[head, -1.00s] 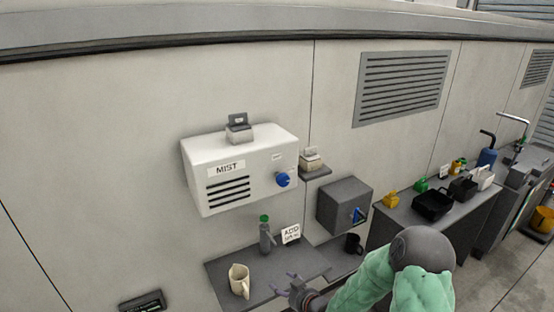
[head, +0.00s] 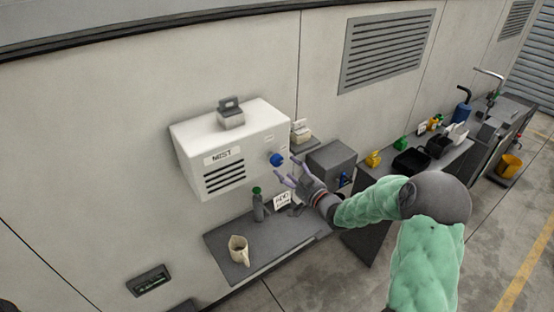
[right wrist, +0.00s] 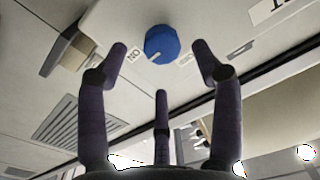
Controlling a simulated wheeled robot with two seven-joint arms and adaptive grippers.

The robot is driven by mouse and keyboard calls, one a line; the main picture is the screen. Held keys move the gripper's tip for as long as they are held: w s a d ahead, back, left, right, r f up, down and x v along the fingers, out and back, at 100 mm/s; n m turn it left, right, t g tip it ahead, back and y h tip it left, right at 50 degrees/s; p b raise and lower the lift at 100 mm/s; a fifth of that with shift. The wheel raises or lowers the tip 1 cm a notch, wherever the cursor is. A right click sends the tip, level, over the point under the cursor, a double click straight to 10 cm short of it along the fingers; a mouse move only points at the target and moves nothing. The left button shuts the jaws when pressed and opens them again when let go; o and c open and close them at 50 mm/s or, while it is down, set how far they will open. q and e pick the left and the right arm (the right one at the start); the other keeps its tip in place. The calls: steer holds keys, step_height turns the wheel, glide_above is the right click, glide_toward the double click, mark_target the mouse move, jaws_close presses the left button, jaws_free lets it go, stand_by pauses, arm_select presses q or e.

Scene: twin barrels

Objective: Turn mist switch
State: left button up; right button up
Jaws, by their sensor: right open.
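The white mist box (head: 215,150) is mounted on the wall, with a label and dark slots on its front. Its blue round switch knob (head: 277,159) sits at the right of the front face. My right gripper (head: 288,176) is open just below and in front of the knob, apart from it. Nothing is between the fingers. My left gripper is not in view.
Below the box a grey shelf (head: 235,262) holds a beige mug (head: 238,250), a green-capped bottle (head: 258,205) and a sign (head: 282,200). A grey box (head: 332,158) is on the wall to the right. A counter with bins (head: 411,161) stands further right.

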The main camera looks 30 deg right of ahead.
mark_target(279, 163)
steer(key=w, duration=0.4)
steer(key=w+p, duration=0.1)
steer(key=w, duration=0.1)
steer(key=shift+w+a, duration=0.2)
steer(key=shift+a, duration=0.2)
steer(key=shift+s, duration=0.1)
steer(key=c, duration=1.1)
